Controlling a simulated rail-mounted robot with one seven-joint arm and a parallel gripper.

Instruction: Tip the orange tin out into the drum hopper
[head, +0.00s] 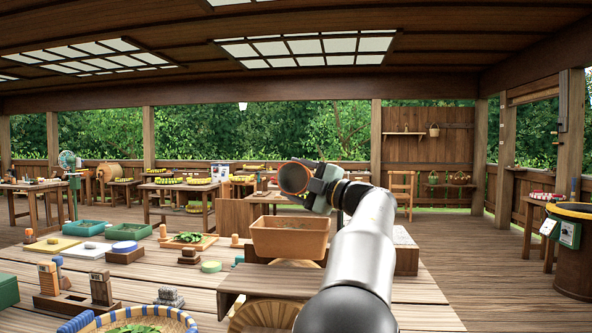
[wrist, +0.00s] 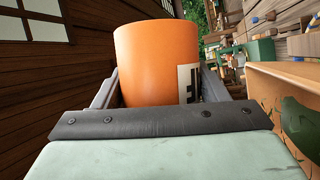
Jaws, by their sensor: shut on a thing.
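My gripper (head: 320,187) is shut on the orange tin (head: 284,177). The tin is tipped over on its side in the air, its dark open mouth turned left and towards the head camera. In the wrist view the tin (wrist: 155,60) sits between the fingers, with a black-and-white label on its right. I cannot see whether anything is inside it. A tan open-topped box (head: 290,243), perhaps the drum hopper, stands below the tin and apart from it. Its rim and inside (wrist: 285,80) show at the right of the wrist view, with green bits inside.
A wooden table in front holds a tray of leaves (head: 192,241), small blocks, a blue-edged basket (head: 180,318) and green trays (head: 122,231). A round drum-like station with a yellow rim (head: 583,212) stands far right. Floor between is clear.

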